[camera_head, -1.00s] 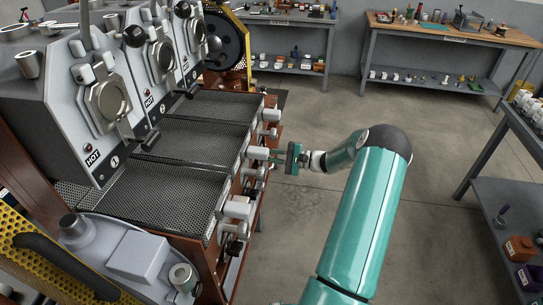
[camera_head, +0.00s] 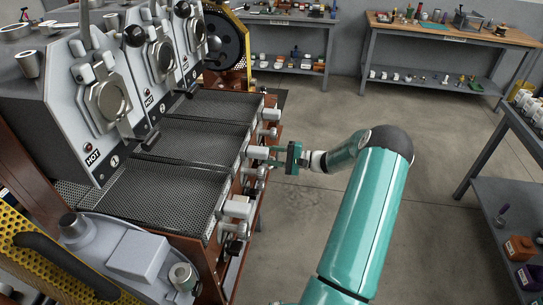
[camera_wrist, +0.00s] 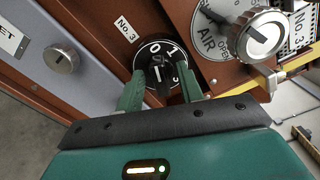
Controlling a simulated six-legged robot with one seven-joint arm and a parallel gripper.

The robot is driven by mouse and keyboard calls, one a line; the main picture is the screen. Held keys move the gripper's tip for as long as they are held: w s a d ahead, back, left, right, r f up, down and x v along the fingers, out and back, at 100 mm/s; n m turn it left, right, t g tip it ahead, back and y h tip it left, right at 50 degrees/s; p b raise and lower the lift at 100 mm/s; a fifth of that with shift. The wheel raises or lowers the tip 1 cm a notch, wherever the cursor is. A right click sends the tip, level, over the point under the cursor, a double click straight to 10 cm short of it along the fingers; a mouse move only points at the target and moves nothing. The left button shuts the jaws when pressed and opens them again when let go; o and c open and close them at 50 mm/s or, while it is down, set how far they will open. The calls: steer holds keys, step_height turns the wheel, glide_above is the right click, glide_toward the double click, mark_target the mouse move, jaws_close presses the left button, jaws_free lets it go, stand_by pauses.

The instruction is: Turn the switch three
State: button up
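The switch three (camera_wrist: 150,50) shows in the wrist view as a round black dial with white marks, including 0 and 1, beside a "No.3" label (camera_wrist: 125,28) on a brown panel. Its black grip stands out in the middle of the dial. My gripper (camera_wrist: 161,88) has its two green fingers apart, one on either side of the grip, with a visible gap. I cannot tell whether either finger touches it. In the head view my gripper (camera_head: 274,155) is at the front side of the roaster, and the switch cannot be made out there.
A silver knob on an AIR dial (camera_wrist: 262,35) sits close right of the switch. Another silver knob (camera_wrist: 62,60) is on the grey panel at left. Roaster drums marked HOT (camera_head: 105,100) stand above mesh trays (camera_head: 165,195). Open floor (camera_head: 320,215) lies right of the roaster.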

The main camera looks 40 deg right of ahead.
steer(key=v, duration=1.3)
steer(key=shift+s+d, duration=0.25)
steer(key=shift+s, duration=0.05)
steer(key=shift+s, duration=0.1)
